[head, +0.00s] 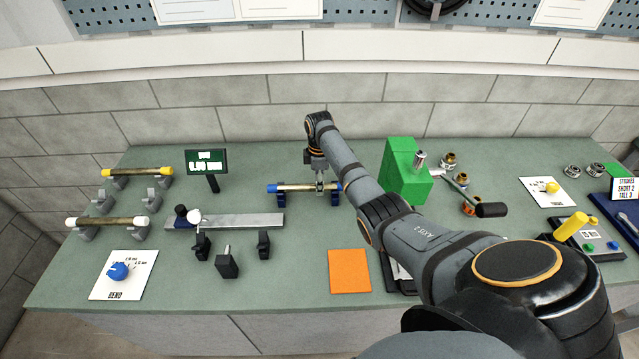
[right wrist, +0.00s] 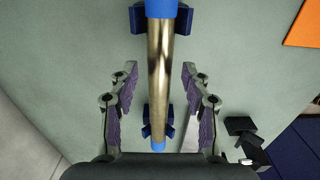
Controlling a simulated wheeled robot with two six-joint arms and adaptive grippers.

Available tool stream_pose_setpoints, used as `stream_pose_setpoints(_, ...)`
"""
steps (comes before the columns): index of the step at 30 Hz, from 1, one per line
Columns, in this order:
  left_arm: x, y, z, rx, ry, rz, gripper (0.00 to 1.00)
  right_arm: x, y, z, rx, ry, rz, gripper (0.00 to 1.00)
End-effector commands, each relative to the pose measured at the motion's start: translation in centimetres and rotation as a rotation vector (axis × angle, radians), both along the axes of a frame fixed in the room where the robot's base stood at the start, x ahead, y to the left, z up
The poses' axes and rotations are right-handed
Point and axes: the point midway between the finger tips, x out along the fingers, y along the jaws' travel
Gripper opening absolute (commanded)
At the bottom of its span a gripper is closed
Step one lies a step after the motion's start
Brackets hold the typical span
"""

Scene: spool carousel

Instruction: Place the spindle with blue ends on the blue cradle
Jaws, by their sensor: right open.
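The spindle with blue ends (head: 295,187) lies level across the two blue supports of the blue cradle (head: 280,199) at the middle of the bench. In the right wrist view the spindle (right wrist: 160,65) runs lengthwise up the picture, with the cradle supports (right wrist: 190,20) beneath its ends. My right gripper (head: 319,184) points down over the spindle's middle. Its jaws are open, one finger on each side of the bar, with visible gaps in the right wrist view (right wrist: 159,85). My left gripper is in no view.
Left are a yellow-ended spindle (head: 138,171) and a white-ended spindle (head: 107,222) on grey cradles. A metal bar fixture (head: 240,221) and black stands (head: 227,264) are nearby. An orange square (head: 349,271) lies in front.

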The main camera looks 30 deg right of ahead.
Motion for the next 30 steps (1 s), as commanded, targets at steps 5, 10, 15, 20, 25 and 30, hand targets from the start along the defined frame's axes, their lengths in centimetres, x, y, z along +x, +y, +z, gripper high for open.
stream_pose_setpoints(5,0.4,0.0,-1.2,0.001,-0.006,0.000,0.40,0.2,-0.1,3.2,-0.001,-0.008,-0.001,0.48)
stream_pose_setpoints(10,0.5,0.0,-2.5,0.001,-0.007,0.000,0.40,0.1,-0.1,7.3,-0.001,-0.005,0.000,0.48)
stream_pose_setpoints(15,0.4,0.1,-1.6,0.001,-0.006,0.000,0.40,0.1,-0.1,11.0,0.000,-0.002,-0.001,0.48)
stream_pose_setpoints(20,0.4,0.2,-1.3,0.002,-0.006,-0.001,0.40,0.0,-0.1,11.7,0.000,0.000,-0.001,0.48)
stream_pose_setpoints(25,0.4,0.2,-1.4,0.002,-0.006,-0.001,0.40,0.0,-0.1,11.7,0.000,0.000,-0.001,0.48)
stream_pose_setpoints(30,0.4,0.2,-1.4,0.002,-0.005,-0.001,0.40,0.0,-0.1,11.6,0.000,0.000,-0.001,0.48)
